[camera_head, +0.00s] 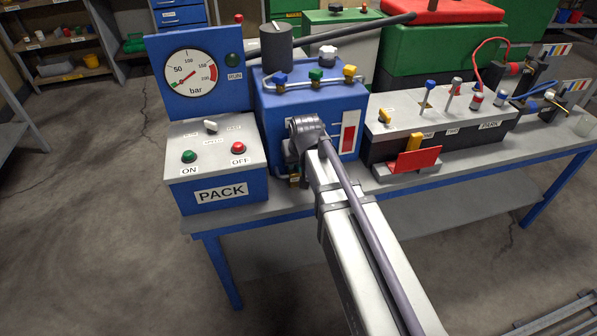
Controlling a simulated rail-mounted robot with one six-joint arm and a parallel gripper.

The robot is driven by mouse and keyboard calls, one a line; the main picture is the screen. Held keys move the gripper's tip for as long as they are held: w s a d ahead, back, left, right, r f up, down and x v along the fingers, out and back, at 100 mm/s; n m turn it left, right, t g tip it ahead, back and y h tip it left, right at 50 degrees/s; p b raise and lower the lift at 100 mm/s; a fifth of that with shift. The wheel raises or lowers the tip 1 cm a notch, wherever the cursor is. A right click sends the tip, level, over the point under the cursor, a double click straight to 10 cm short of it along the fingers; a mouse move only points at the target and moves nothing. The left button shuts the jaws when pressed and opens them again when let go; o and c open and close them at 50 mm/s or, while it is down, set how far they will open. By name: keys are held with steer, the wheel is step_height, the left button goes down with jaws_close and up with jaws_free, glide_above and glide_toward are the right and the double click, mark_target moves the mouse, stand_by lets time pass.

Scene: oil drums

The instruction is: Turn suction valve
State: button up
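My arm reaches from the lower right to the front of the blue tank (268,105). My gripper (296,142) is at the tank's front face, left of a red-and-white level gauge (348,138). The fingers are turned away and mostly hidden by my own wrist, so I cannot tell whether they are open or shut.
The blue PACK box (218,192) with ON and OFF buttons and a pressure gauge (190,80) stands close on the left. Blue, green and yellow knobs sit on a pipe (315,84) atop the tank. A lever panel (440,118) with a red plate (416,160) stands right.

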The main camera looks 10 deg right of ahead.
steer(key=shift+c, duration=0.4)
jaws_close()
steer(key=n+y, duration=0.1)
steer(key=n, duration=0.1)
steer(key=n+y, duration=0.1)
steer(key=n, duration=0.2)
steer(key=shift+d+n+g, duration=0.1)
steer(key=shift+n+g, duration=0.2)
steer(key=n+g+y, duration=0.1)
steer(key=n, duration=0.3)
steer(key=shift+n, duration=0.3)
steer(key=shift+y, duration=0.3)
